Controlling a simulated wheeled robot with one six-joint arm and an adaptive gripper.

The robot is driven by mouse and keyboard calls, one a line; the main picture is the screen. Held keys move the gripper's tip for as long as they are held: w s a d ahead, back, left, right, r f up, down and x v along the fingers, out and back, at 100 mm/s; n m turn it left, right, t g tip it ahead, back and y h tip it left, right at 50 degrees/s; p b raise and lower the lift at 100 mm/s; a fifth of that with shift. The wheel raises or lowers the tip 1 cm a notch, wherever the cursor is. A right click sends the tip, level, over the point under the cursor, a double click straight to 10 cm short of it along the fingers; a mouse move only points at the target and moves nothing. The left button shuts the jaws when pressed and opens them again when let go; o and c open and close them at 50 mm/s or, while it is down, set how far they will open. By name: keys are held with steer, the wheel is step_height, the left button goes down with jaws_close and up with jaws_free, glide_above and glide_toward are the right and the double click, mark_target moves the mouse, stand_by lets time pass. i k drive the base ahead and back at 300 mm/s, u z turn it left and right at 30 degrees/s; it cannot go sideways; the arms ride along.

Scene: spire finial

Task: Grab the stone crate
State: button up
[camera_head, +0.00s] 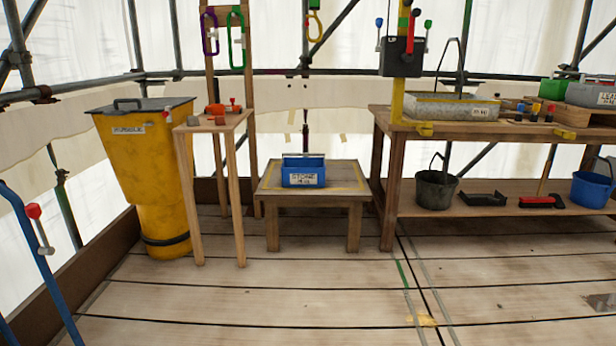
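A small blue crate (302,172) with a white label that seems to read "STONE" sits upright on a low wooden table (268,187) near the middle of the view. A pale bar handle (303,155) runs along the crate's top. A yellow line marks a border on the tabletop around the crate. The crate's inside is hardly visible from here. My gripper is not in view, and nothing touches the crate except the table under it.
A yellow bin (160,185) and a tall narrow wooden stand (240,190) are left of the low table. A workbench (385,150) with a grey trough (450,107) and buckets stands right. A blue rail (40,262) is at near left. The plank floor (290,300) in front is clear.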

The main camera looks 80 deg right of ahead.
mark_target(298, 172)
steer(key=z, duration=2.55)
steer(key=i, duration=1.85)
steer(key=z, duration=0.65)
steer(key=i, duration=1.55)
steer(key=z, duration=0.75)
